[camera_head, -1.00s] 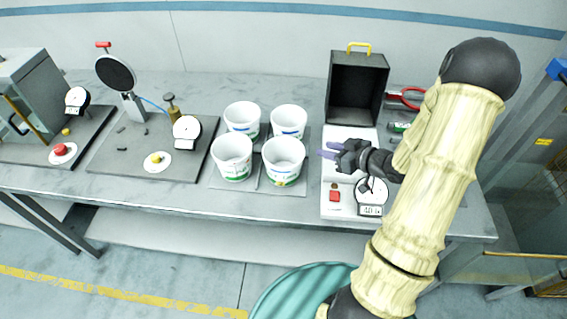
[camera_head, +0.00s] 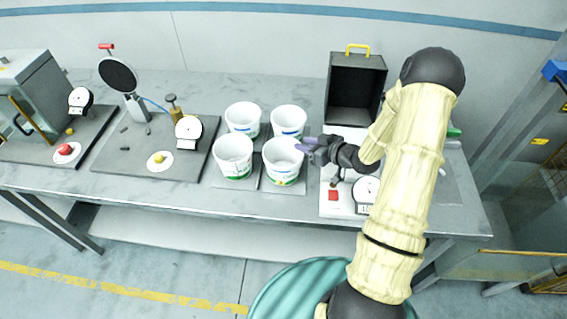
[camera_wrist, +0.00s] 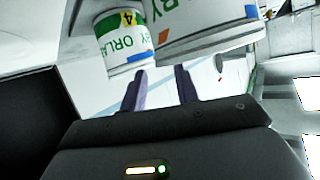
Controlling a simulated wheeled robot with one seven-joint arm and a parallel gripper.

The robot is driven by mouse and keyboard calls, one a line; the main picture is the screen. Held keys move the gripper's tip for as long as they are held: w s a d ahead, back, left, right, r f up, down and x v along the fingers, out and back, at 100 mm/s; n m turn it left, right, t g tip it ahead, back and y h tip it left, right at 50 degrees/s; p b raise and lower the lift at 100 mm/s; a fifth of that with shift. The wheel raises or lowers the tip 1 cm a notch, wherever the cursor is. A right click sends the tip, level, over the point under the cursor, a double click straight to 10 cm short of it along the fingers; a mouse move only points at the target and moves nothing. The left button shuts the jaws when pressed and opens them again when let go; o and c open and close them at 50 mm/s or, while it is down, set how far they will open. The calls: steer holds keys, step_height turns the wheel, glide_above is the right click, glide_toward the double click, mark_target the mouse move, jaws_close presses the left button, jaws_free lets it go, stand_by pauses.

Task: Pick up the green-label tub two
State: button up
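Several white tubs stand upright in two rows on a grey mat (camera_head: 240,186). The front-left tub (camera_head: 233,150) and front-right tub (camera_head: 282,155) show green on their labels. The back-left tub (camera_head: 243,115) and back-right tub (camera_head: 289,117) are partly hidden behind them. I cannot tell which is tub two. My gripper (camera_head: 303,143) is open and empty, just right of the front-right tub's rim. In the wrist view, my gripper's fingers (camera_wrist: 162,82) are apart. Beyond them are a tub with green lettering and a yellow "4" patch (camera_wrist: 122,42), and a nearer tub (camera_wrist: 205,30).
A dark open box with a yellow handle (camera_head: 357,85) stands behind my gripper. A white base with a red button and dial (camera_head: 336,205) lies below it. A dark board (camera_head: 130,160) with a round black disc stands left of the tubs. My arm covers the table's right part.

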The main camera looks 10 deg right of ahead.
mark_target(294, 140)
steer(key=shift+p+x, duration=0.5)
steer(key=shift+x, duration=1.25)
steer(key=shift+w+d, duration=0.1)
steer(key=shift+c, duration=0.4)
jaws_close()
